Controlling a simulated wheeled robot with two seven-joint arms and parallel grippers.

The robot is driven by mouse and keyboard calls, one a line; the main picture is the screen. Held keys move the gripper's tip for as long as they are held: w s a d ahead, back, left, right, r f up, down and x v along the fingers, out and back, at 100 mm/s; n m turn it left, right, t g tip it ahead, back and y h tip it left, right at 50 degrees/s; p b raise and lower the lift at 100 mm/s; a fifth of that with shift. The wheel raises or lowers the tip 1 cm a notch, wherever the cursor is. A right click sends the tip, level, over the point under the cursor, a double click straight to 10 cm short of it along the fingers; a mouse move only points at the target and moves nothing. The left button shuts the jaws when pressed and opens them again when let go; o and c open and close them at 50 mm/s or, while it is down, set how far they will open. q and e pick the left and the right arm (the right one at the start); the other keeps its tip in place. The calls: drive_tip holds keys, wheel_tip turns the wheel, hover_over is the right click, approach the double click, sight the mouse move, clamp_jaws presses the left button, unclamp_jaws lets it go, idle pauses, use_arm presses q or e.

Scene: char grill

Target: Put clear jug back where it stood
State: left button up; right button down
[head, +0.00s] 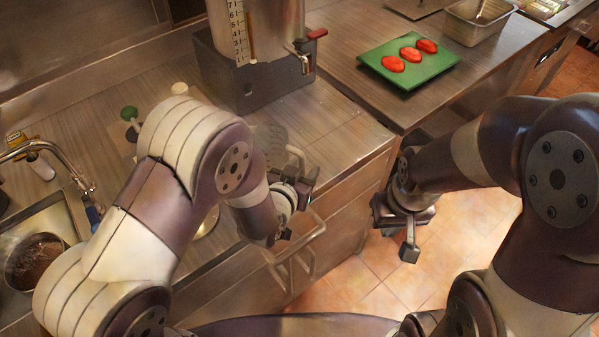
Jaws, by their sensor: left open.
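A see-through grey shape with a looped handle, which looks like the clear jug (276,136), stands on the steel counter (335,130) near its front edge. My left forearm and wrist hide much of it. My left gripper (303,207) is open and empty, in front of the jug and close to the counter's front edge; I cannot tell whether it touches the handle. My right gripper (397,225) hangs over the tiled floor to the right, apart from the jug. Its jaw opening is not clear from this angle.
A drink dispenser (262,28) with a scale and tap stands on a dark base behind the jug. A green board (408,63) with red slices lies at the back right, beside a steel pan (476,22). A sink and faucet (45,150) are at left.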

use_arm(q)
drive_tip(key=v, duration=1.2)
drive_tip(key=a+g+y, duration=0.1)
drive_tip(key=a, duration=0.1)
drive_tip(key=w+a+f+n+g+y, duration=0.1)
drive_tip(key=shift+w+a+f+n+g, duration=0.2)
drive_tip(key=shift+a+f+n+g, duration=0.1)
drive_tip(key=shift+a, duration=0.1)
drive_tip(key=a, duration=0.1)
drive_tip(key=a+g+y, duration=0.1)
drive_tip(key=a+n+g, duration=0.1)
drive_tip(key=shift+s+a+f+y, duration=0.25)
drive_tip(key=shift+f+y, duration=0.05)
drive_tip(key=shift+f, duration=0.1)
drive_tip(key=a, duration=0.1)
drive_tip(key=s+a+g, duration=0.1)
drive_tip(key=a+g+y, duration=0.1)
drive_tip(key=shift+s+a+f+n, duration=0.1)
drive_tip(key=shift+s+a+n, duration=0.2)
drive_tip(key=shift+n, duration=0.1)
drive_tip(key=s+a+g, duration=0.1)
drive_tip(key=s+a+r+n+g, duration=0.1)
drive_tip(key=s+a+g, duration=0.1)
drive_tip(key=s+a+g+y, duration=0.1)
drive_tip(key=s+a, duration=0.1)
drive_tip(key=shift+a+r, duration=0.2)
